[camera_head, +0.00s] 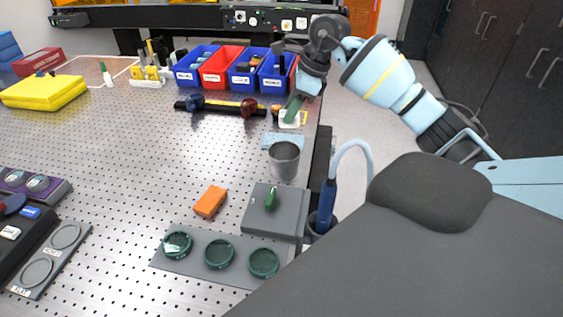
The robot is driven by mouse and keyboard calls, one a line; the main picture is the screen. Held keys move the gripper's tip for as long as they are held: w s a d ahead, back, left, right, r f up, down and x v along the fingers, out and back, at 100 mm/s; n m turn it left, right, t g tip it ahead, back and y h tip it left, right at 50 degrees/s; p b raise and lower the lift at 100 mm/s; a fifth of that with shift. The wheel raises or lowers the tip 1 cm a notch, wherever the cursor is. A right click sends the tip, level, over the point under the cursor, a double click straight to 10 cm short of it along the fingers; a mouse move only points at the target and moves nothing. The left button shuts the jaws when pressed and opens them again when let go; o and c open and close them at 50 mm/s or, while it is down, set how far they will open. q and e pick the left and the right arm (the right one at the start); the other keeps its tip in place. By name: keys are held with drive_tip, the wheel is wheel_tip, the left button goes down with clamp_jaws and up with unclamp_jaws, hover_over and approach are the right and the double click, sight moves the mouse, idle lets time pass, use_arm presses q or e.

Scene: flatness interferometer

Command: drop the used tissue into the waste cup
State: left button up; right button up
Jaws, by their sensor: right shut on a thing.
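My right gripper (291,114) is at the far right edge of the perforated table, behind the waste cup. Its green fingers point down and are shut on a small white piece, which looks like the used tissue (289,124). The fingers hide part of the tissue, and I cannot tell whether it touches the table. The waste cup (284,161) is a grey, open-topped cup standing upright, nearer to me than the gripper. My left gripper is not in view.
A light blue cloth (270,140) lies just behind the cup. A grey block (260,218) with a green knob and an orange block (210,202) are in front. Blue and red bins (222,68) stand behind. A blue hose tool (327,205) stands right of the cup. The table's middle-left is clear.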

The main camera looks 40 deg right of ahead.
wheel_tip(320, 180, down, 3)
drive_tip(key=shift+f+b, duration=0.15)
drive_tip(key=shift+b, duration=0.25)
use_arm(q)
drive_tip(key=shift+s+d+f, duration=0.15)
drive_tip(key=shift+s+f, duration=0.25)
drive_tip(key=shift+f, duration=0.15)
use_arm(e)
drive_tip(key=o, duration=1)
drive_tip(key=shift+o, duration=0.2)
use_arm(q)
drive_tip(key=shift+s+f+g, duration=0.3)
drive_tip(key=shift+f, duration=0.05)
use_arm(e)
drive_tip(key=v, duration=0.8)
